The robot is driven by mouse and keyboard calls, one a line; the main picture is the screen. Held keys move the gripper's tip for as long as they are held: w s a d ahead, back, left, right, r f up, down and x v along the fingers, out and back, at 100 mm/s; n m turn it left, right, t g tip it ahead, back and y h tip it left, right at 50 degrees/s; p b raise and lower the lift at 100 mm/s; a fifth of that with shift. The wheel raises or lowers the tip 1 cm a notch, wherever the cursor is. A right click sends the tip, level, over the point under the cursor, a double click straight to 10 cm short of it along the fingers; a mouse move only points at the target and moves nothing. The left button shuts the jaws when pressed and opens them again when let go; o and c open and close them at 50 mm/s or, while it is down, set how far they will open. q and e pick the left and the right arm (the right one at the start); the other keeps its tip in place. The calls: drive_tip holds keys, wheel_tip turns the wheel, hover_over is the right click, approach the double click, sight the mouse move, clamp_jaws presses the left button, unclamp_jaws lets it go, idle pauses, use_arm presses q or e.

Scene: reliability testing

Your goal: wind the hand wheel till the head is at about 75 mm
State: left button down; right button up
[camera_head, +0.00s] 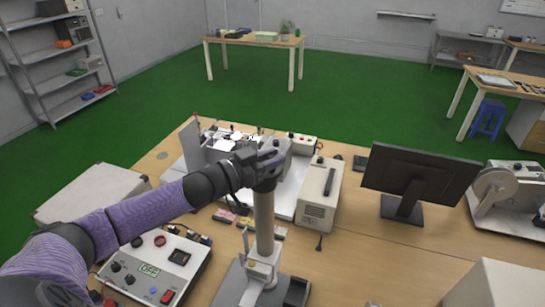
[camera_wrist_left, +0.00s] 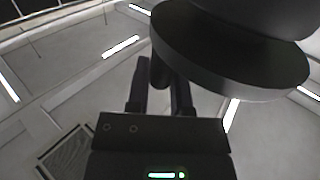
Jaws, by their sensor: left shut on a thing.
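The test stand has a thick grey column (camera_head: 264,222) standing on a grey base at the front middle of the bench. Its light crosshead (camera_head: 262,266) sits low in the head view; no millimetre reading is legible. The black hand wheel is at the column's top, and it shows as a big dark disc (camera_wrist_left: 235,50) in the wrist view. My left gripper (camera_head: 262,160) is at the wheel, shut on its handle. In the wrist view my left fingers (camera_wrist_left: 160,88) reach up beside the disc's rim; the handle is mostly hidden. My right gripper is in neither view.
A control box (camera_head: 150,268) with a display reading OFF stands to the left of the stand. A beige instrument case (camera_head: 320,195) and a monitor (camera_head: 420,175) stand behind and to the right. Bare wooden bench (camera_head: 365,262) lies right of the stand.

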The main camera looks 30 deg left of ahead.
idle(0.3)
use_arm(q)
drive_tip(key=c, duration=0.5)
unclamp_jaws()
drive_tip(key=shift+c, duration=0.2)
drive_tip(key=shift+s+a+f, duration=0.1)
drive_tip(key=shift+s, duration=0.05)
drive_tip(key=v, duration=0.9)
drive_tip(key=shift+s+p, duration=0.25)
drive_tip(key=shift+p, duration=0.05)
drive_tip(key=shift+a, duration=0.15)
